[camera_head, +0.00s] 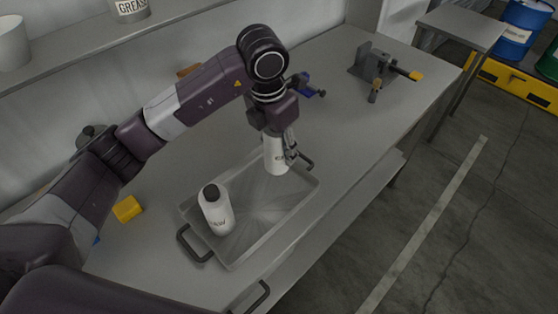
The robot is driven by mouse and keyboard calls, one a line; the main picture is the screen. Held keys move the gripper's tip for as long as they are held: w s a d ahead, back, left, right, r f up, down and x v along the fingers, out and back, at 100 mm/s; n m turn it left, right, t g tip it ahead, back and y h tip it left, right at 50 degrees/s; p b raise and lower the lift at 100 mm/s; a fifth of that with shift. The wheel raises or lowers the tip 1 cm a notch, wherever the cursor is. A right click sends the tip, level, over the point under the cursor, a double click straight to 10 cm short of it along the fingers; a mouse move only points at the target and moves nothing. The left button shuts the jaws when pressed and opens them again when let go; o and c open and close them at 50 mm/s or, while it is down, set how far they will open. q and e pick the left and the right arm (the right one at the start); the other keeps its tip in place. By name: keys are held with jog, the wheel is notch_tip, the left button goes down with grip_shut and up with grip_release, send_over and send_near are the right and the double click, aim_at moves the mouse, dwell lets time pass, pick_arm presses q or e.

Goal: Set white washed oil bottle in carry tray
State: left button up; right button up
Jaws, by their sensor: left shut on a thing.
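The carry tray (238,255) is a grey metal tray with dark handles on the workbench. A second white bottle (274,158) is at the tray's far right end, in my left gripper (284,146). The gripper comes down from above and is shut on this bottle's upper part, hiding its top. I cannot tell whether its base touches the tray floor. My right gripper is out of view.
A vise-like tool (372,66) sits at the far end of the bench, with a blue clamp (304,86) nearer. A yellow block (127,209) lies left of the tray. A shelf with a grease can (130,8) runs along the wall. Open floor lies to the right.

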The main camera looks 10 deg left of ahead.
pick_arm(q)
notch_tip(320, 180, down, 2)
jog(key=shift+f, duration=0.1)
notch_tip(320, 180, down, 3)
jog(key=shift+f+p, duration=0.2)
jog(key=shift+p, duration=0.4)
jog(key=shift+f, duration=0.25)
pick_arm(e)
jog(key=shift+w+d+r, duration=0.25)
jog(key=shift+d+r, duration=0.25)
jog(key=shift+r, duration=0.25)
pick_arm(q)
jog(key=shift+f, duration=0.1)
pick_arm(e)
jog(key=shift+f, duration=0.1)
pick_arm(q)
jog(key=shift+f+b, duration=0.15)
jog(key=shift+b, duration=0.15)
jog(key=o, duration=1.5)
jog(key=shift+c, duration=0.2)
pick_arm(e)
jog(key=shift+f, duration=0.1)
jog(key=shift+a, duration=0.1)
